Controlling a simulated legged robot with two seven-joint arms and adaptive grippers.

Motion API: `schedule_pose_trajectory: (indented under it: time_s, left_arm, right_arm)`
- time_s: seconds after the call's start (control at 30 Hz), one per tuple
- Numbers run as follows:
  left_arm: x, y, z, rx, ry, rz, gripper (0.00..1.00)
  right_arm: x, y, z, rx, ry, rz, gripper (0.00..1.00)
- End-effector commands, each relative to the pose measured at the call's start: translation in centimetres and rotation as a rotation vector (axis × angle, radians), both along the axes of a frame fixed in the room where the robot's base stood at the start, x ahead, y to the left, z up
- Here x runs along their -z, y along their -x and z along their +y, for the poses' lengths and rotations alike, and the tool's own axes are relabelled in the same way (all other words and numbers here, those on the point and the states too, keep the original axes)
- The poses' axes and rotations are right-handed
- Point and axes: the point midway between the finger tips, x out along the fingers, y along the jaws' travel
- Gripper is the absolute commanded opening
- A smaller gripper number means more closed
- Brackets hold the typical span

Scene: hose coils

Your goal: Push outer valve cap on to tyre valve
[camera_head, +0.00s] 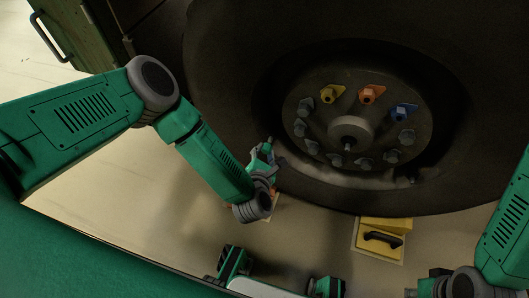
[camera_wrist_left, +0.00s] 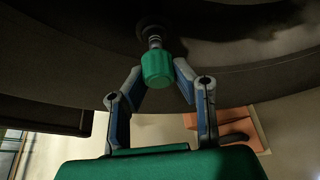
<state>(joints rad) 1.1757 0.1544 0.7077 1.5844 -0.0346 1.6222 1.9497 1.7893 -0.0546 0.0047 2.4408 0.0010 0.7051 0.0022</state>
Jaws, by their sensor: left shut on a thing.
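The green outer valve cap (camera_wrist_left: 157,69) sits between the fingertips of my left gripper (camera_wrist_left: 161,74), which is shut on it. In the left wrist view the grey tyre valve (camera_wrist_left: 154,41) lines up just above the cap and comes out of the dark tyre. The cap's top meets or overlaps the valve's lower end; I cannot tell how far it is on.
A yellow wheel chock (camera_head: 395,225) with a dark handle stands on the floor below. A green cabinet (camera_head: 75,30) is at the upper left. The floor at the left is clear.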

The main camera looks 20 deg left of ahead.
Motion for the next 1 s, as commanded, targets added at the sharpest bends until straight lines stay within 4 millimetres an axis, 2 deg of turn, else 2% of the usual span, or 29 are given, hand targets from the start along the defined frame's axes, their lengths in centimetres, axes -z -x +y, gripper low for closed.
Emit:
schedule_pose_trajectory:
  time_s: [1.0]
  left_arm:
    - [0.0,-2.6,-0.1,0.000,0.001,0.000,0.00]
  right_arm:
    - [1.2,0.0,0.0,0.000,0.000,0.000,0.00]
